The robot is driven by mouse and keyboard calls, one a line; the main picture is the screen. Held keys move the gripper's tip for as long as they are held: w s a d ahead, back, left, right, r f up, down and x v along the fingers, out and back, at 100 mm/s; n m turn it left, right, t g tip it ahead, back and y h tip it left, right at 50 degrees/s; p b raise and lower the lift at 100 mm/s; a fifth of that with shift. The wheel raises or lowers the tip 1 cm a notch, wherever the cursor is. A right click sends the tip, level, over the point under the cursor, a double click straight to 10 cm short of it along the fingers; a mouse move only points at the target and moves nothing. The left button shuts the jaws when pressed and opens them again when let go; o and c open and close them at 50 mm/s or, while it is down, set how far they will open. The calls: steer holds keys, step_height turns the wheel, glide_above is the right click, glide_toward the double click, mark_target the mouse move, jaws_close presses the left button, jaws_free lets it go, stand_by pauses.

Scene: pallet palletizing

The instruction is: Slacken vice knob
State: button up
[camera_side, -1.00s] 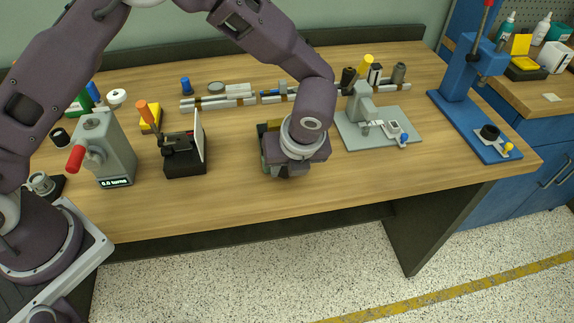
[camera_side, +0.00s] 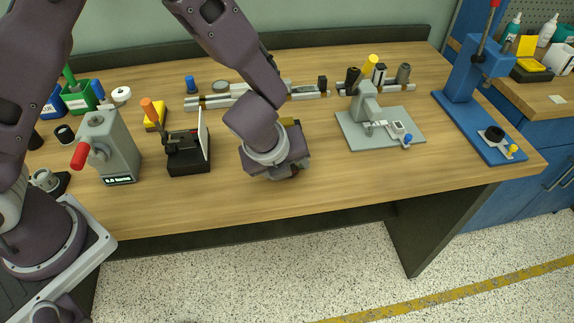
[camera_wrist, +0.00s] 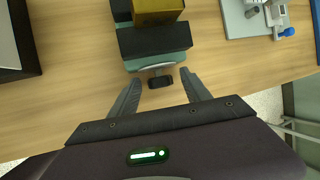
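The vice shows at the top of the wrist view, with a dark jaw block (camera_wrist: 155,39), a teal body (camera_wrist: 150,65) and a small dark knob (camera_wrist: 160,81) on its near side. A brass-coloured block (camera_wrist: 157,10) sits at the jaws. My gripper (camera_wrist: 160,76) is open, its two fingers spread on either side of the knob, with gaps visible between. In the side view my gripper (camera_side: 277,168) hides nearly all of the vice; only a bit of the brass block (camera_side: 288,121) shows behind it.
A black stand with an orange-handled tool (camera_side: 187,155) and a grey crank device (camera_side: 108,145) stand to the left. A grey plate fixture (camera_side: 380,133) and blue press (camera_side: 473,130) stand to the right. A rail (camera_side: 220,101) lies behind. The bench front is clear.

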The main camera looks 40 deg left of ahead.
steer(key=shift+s+r, duration=0.1)
steer(key=v, duration=0.7)
steer(key=w+d+m+g+y, duration=0.2)
steer(key=w+d+g+y, duration=0.2)
steer(key=g+y, duration=0.1)
steer(key=x, duration=0.7)
steer(key=shift+s+a+f, duration=0.1)
steer(key=shift+f, duration=0.2)
jaws_close()
steer(key=shift+n, duration=0.3)
